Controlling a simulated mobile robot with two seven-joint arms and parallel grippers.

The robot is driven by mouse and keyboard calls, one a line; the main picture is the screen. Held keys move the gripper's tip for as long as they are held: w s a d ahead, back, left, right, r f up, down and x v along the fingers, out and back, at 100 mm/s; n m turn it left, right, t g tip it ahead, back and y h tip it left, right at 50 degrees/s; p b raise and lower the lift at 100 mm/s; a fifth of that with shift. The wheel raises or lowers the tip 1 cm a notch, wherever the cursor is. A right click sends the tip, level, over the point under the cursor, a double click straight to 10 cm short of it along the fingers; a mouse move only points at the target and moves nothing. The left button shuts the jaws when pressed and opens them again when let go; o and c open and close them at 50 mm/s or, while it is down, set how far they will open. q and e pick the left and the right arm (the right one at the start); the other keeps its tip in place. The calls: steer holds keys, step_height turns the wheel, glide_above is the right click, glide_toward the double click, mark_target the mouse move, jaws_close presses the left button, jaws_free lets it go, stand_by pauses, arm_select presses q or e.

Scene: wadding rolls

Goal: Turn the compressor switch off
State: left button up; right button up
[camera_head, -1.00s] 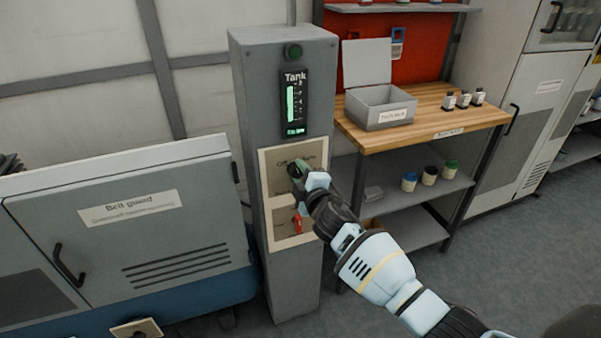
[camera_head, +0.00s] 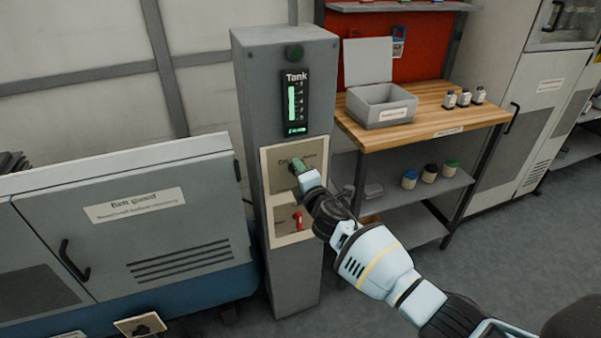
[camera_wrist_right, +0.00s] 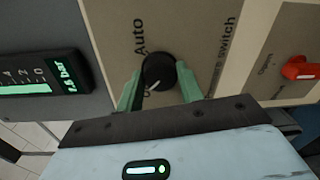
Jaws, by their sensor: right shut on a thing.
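The compressor switch is a black round knob (camera_wrist_right: 158,72) with a white pointer line, on a beige panel (camera_head: 279,187) of the grey column. In the right wrist view, the pointer slants to the lower left, toward a label mostly hidden by a finger; "Auto" is printed at the upper left of the knob. My right gripper (camera_wrist_right: 160,88) has its green fingers on either side of the knob, shut on it. In the head view my right gripper (camera_head: 300,168) covers the knob. My left gripper is not in view.
A red lever (camera_head: 299,221) sits on the panel below the switch; it also shows in the wrist view (camera_wrist_right: 300,69). The tank gauge (camera_head: 294,103) is lit green above. A belt guard cabinet (camera_head: 130,235) stands left, a wooden-topped bench (camera_head: 430,125) right.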

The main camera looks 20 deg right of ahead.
steer(key=shift+d, duration=0.1)
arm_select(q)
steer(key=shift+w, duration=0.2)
arm_select(e)
steer(key=o, duration=1)
steer(key=shift+s, duration=0.1)
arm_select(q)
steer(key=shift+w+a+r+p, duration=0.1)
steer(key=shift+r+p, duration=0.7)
arm_select(e)
steer(key=s, duration=0.7)
steer(key=shift+s+r, duration=0.2)
steer(key=shift+s, duration=0.1)
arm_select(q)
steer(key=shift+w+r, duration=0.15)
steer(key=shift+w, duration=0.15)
arm_select(e)
steer(key=shift+d, duration=0.1)
